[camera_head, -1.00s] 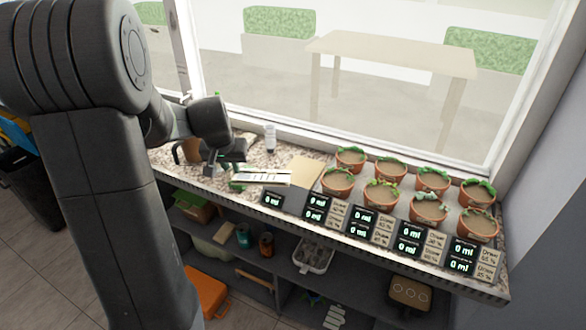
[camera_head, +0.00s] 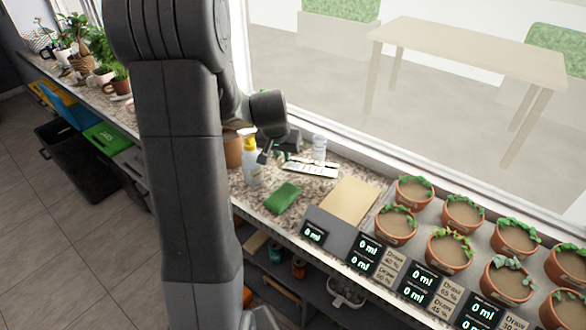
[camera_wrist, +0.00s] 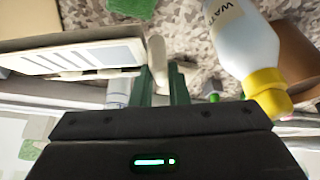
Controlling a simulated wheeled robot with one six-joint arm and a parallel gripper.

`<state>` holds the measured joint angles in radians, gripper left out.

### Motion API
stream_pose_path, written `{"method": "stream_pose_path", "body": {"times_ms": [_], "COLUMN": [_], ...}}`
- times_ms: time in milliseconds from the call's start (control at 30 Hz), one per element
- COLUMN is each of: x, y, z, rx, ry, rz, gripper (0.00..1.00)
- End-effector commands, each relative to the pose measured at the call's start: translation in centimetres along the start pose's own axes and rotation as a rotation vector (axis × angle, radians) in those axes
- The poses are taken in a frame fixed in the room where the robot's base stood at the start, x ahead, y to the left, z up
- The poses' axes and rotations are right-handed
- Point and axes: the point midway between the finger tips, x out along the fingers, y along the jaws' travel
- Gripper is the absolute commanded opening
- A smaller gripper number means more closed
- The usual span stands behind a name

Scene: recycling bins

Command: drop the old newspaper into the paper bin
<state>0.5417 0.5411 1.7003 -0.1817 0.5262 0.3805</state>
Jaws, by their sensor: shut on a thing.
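The old newspaper (camera_head: 310,168) is a white, folded, printed sheet, held above the back of the speckled counter. In the wrist view the newspaper (camera_wrist: 80,58) reaches out to the left. My gripper (camera_head: 280,157) is shut on its near end; the green fingers (camera_wrist: 162,80) show in the wrist view, with the exact grip partly hidden. At the far left stand bins: a dark one (camera_head: 78,165) near a blue lid (camera_head: 70,108), a green lid (camera_head: 107,137) and a yellow one (camera_head: 46,93). I cannot read which is the paper bin.
A spray bottle with a yellow top (camera_head: 250,165) stands close beside my gripper. Potted seedlings (camera_head: 450,250) fill the right. The floor at left is clear.

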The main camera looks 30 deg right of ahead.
Motion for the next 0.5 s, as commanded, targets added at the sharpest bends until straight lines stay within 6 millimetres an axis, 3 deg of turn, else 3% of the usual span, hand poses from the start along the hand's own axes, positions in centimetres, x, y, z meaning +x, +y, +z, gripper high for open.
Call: {"method": "stream_pose_path", "body": {"times_ms": [300,500], "x": [3.5,4.1], "y": [0.0,0.0], "z": [1.5,1.7], "rx": [-0.002,0.000], "ry": [-0.001,0.002], "rz": [0.001,-0.001], "gripper": [0.00,0.00]}}
